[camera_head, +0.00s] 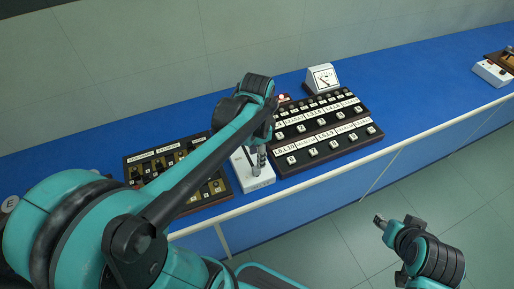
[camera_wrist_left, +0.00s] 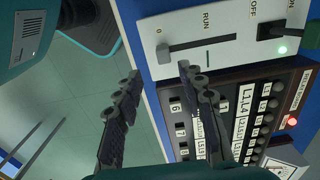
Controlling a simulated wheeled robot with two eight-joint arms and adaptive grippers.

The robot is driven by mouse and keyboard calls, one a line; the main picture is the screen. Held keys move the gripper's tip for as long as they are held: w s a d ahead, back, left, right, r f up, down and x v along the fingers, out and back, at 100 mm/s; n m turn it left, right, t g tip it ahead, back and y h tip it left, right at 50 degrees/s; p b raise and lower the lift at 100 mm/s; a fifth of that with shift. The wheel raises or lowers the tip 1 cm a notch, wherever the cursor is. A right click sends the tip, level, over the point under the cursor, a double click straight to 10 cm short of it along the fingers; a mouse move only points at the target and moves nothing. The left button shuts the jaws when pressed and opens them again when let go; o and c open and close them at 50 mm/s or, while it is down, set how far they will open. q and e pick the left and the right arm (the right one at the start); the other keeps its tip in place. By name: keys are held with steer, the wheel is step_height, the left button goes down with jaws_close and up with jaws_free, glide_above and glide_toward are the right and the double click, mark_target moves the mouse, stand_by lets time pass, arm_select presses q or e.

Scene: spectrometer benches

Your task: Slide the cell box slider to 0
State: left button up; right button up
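The white cell box (camera_head: 240,173) stands on the blue bench between two dark panels. My left gripper (camera_head: 258,168) is over it in the head view. In the left wrist view the box (camera_wrist_left: 180,22) has a dark slot with a dark slider knob (camera_wrist_left: 164,54) at the end by the label 0. The RUN label is further along the slot. My left gripper (camera_wrist_left: 158,70) is open, its fingertips apart on either side of the knob; contact cannot be told. My right gripper (camera_head: 381,222) is off the bench at the lower right, its fingers too small to judge.
A black switch (camera_wrist_left: 271,30) marked OFF and ON and a lit green lamp (camera_wrist_left: 282,50) are on the same box. A dark labelled button panel (camera_head: 325,130) stands to the right, another dark panel (camera_head: 190,190) to the left. A white meter (camera_head: 322,78) stands behind.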

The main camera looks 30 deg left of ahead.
arm_select(q)
steer(key=shift+r, duration=1.65)
steer(key=s+d+f+n+t, duration=0.1)
steer(key=s+d+n+t, duration=0.3)
steer(key=n+t, duration=0.3)
steer(key=shift+s+n, duration=0.5)
steer(key=shift+s, duration=0.3)
steer(key=shift+f, duration=0.1)
